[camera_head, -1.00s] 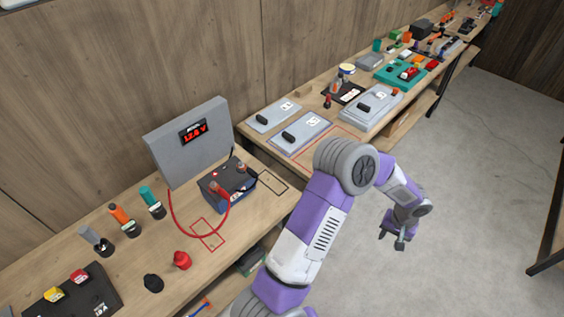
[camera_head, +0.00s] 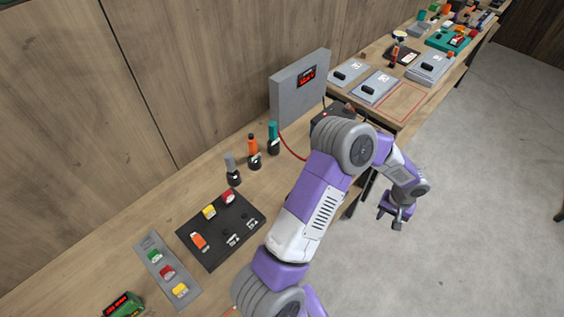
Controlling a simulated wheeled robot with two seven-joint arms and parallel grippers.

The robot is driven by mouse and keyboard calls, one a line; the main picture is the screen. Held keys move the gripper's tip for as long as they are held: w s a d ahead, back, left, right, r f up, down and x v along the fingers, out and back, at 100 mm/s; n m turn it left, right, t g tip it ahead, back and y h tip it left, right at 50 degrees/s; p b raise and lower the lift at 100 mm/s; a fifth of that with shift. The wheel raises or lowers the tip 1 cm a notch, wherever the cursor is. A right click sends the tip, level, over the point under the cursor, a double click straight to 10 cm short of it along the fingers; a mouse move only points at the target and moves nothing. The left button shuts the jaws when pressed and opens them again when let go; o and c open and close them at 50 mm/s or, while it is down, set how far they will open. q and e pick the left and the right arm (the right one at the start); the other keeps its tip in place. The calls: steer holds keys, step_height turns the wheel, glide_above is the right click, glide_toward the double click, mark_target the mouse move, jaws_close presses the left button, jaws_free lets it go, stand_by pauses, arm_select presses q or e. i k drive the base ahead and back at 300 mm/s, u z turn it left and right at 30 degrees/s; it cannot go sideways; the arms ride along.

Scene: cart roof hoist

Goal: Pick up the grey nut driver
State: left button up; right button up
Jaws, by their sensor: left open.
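The grey nut driver (camera_head: 231,163) stands upright in a small black holder (camera_head: 234,180) on the workbench, left of the middle of the view. It is the leftmost of three similar drivers. My left gripper (camera_head: 396,224) hangs over the floor beyond the bench's front edge, to the right of the driver and well apart from it. It is open, with nothing seen between its fingers. My right gripper is not in view.
An orange driver (camera_head: 253,146) and a teal driver (camera_head: 273,133) stand beside the grey one. A black board (camera_head: 208,255) with coloured pieces lies in front. A grey panel box (camera_head: 299,88) stands behind right. My left arm hides part of the bench.

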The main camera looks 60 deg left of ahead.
mark_target(228, 157)
steer(key=k, duration=0.7)
steer(key=u, duration=1.6)
steer(key=i, duration=1)
steer(key=u, duration=0.05)
